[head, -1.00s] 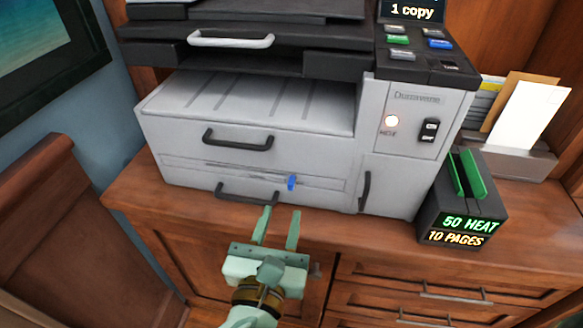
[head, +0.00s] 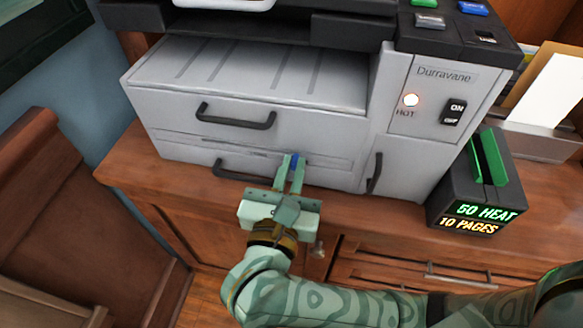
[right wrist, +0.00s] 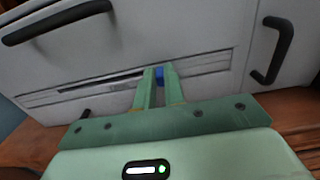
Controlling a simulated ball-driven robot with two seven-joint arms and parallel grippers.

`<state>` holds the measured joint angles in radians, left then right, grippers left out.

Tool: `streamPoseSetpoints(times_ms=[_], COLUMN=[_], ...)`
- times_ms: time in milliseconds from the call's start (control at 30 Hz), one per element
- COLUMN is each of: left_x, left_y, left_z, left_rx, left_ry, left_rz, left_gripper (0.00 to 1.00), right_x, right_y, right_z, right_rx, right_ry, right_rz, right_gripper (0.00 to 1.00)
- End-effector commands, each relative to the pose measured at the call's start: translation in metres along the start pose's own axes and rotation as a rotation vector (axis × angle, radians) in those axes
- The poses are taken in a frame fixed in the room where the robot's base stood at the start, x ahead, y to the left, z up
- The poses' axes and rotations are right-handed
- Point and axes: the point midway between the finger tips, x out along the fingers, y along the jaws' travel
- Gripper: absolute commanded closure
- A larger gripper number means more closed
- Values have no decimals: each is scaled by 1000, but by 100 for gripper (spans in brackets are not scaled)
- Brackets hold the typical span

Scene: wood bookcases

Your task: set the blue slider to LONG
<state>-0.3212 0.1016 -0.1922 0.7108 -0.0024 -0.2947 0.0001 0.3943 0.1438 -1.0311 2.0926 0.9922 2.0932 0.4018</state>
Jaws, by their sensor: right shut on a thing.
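The blue slider (head: 294,160) is a small blue knob on the slotted front panel of the grey printer (head: 240,90). My right gripper (head: 291,166) reaches up to it from below, its green fingers on either side of the knob and shut on it. In the right wrist view the blue slider (right wrist: 159,73) shows between the fingertips, at the right part of a slot strip; the fingers hide part of it. Any marking for LONG cannot be read in either view. My left gripper is not in view.
Dark handles stick out nearby: a drawer handle (head: 235,115) above, a lower handle (head: 240,172) at left, and an upright handle (head: 375,172) at right. A black box with green pieces and lit text (head: 470,215) stands on the wood cabinet at right. A chair (head: 60,200) is at left.

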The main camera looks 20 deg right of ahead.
Motion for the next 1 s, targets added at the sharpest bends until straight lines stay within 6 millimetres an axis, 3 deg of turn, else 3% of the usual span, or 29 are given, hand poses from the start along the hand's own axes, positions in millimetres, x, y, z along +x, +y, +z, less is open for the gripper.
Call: streamPoseSetpoints(times_ms=[333,667,700,767,1000], left_x=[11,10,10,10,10], left_y=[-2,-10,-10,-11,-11], left_z=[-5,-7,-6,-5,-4], left_rx=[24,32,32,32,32], left_ry=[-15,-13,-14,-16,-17], left_rz=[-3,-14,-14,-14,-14], left_gripper=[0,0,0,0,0], right_x=[0,0,0,0,0], right_y=[51,56,56,56,56], right_z=[-3,0,0,0,0], right_rx=[1,-1,-1,0,0], right_ry=[3,0,0,1,0], right_rz=[0,1,1,1,1], right_gripper=[100,100,86,70,67])
